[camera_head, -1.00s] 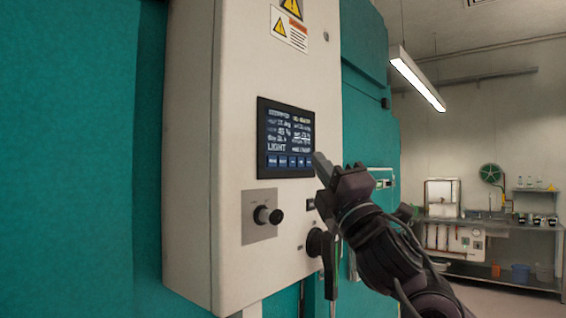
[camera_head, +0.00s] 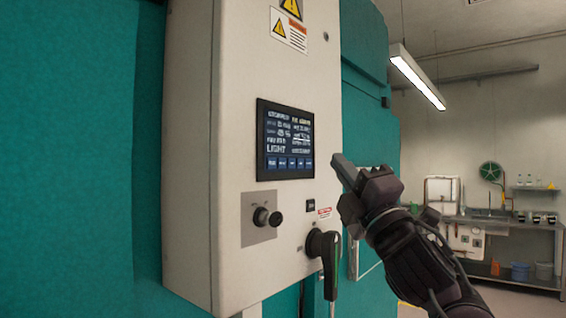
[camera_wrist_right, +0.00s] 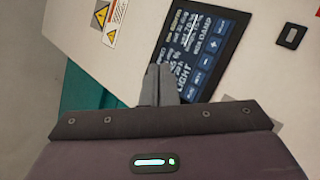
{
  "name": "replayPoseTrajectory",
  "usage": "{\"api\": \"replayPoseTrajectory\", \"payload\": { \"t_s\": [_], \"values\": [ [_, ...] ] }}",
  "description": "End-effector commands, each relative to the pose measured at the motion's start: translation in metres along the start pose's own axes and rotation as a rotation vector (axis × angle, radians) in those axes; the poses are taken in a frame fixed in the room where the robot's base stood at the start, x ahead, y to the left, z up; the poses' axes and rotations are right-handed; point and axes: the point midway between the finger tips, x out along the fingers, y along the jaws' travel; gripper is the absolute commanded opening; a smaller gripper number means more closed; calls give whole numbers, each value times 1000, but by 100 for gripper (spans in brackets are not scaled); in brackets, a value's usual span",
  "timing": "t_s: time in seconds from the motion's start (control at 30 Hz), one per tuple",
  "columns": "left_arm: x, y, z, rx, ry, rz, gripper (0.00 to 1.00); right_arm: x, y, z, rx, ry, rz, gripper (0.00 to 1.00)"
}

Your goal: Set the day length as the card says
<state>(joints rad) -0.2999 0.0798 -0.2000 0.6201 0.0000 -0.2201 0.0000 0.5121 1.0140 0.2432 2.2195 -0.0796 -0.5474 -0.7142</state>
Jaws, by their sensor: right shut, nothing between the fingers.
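The control screen (camera_head: 285,140) is a dark panel on the front of the pale control box (camera_head: 235,110). It shows lines of white text, the word LIGHT and a row of blue buttons along its bottom; most of the text is too small to read. The screen also shows tilted in the right wrist view (camera_wrist_right: 198,45), with plus and minus buttons. My right gripper (camera_head: 342,164) is shut and empty, to the right of the screen and apart from it in the head view. Its fingertips also show in the right wrist view (camera_wrist_right: 158,80). No card can be made out. My left gripper is out of view.
A black knob (camera_head: 264,216) on a grey plate sits below the screen. A dark rotary handle (camera_head: 325,255) is at the box's lower right. Warning labels (camera_head: 290,25) are above. A steel bench (camera_head: 500,228) stands far right, with open floor before it.

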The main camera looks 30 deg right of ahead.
Motion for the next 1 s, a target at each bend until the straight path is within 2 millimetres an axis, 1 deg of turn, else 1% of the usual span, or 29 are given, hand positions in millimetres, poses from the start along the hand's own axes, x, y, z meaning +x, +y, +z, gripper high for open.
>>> {"api": "replayPoseTrajectory", "payload": {
  "t_s": [0.23, 0.37, 0.53, 0.8, 1.0],
  "values": [
    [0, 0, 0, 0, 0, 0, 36, 0, 0, 0, 0, 1, 0, 0],
    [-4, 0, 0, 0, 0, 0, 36, 6, -2, -3, 0, 1, -2, 0],
    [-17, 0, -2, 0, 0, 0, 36, 20, -10, -12, 4, 2, -2, 0],
    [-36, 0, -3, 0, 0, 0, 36, 47, -30, -32, 3, 1, 0, 0],
    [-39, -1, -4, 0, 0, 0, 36, 58, -41, -41, 2, 0, -1, 0]
  ]
}}
